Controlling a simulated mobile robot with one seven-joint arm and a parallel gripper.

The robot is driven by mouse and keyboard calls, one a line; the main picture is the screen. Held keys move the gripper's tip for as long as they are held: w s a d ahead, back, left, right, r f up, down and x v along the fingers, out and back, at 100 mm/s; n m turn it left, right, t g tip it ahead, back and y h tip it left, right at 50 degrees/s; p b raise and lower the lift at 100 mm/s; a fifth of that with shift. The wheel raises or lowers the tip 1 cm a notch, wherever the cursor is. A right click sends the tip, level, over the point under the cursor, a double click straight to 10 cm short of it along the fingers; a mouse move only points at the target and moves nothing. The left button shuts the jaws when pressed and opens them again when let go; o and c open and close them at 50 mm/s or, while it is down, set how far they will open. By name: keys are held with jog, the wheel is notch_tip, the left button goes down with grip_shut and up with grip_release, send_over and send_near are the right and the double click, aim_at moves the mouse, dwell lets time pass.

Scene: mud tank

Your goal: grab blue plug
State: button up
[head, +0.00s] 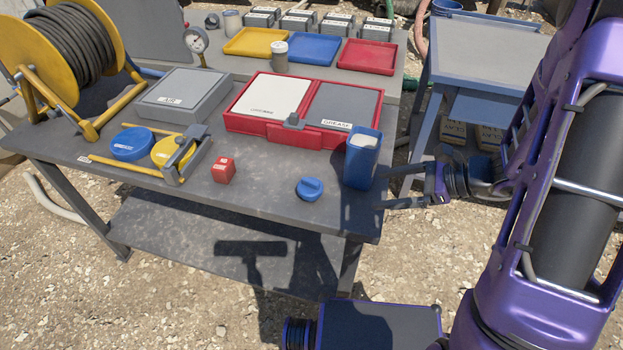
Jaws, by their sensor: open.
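The blue plug (309,189) is a small round piece with a raised grip on top. It sits on the grey table near its front right edge. My gripper (380,194) is at the table's right edge, to the right of the plug and apart from it. Its two dark fingers are spread, point left, and hold nothing. A tall blue container (361,165) with a pale top stands between the plug and my gripper, a little further back.
On the grey table (270,207), a red block (223,170) stands left of the plug. A red case (262,131) lies behind it. A blue disc (132,144), a yellow disc (166,151) and a yellow cable reel (60,50) are at left. A blue-grey cart (490,55) stands right.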

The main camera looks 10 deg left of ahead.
aim_at(320, 188)
jog(key=shift+s+a+r+m+y, duration=0.4)
jog(key=shift+s+m+y, duration=0.15)
jog(key=shift+y, duration=0.35)
jog(key=shift+a, duration=0.3)
jog(key=b+x, duration=0.1)
jog(key=x, duration=1)
jog(key=shift+w+r+b, duration=0.1)
jog(key=shift+r+b, duration=0.05)
jog(key=shift+b, duration=0.15)
jog(key=shift+r+b+x, duration=0.1)
jog(key=shift+b+x, duration=0.1)
jog(key=shift+x, duration=1.3)
jog(key=shift+r+b+x, duration=0.15)
jog(key=shift+b+x, duration=0.05)
jog(key=shift+x, duration=1.3)
jog(key=shift+w, duration=0.15)
jog(key=c, duration=1.1)
jog(key=shift+r, duration=0.1)
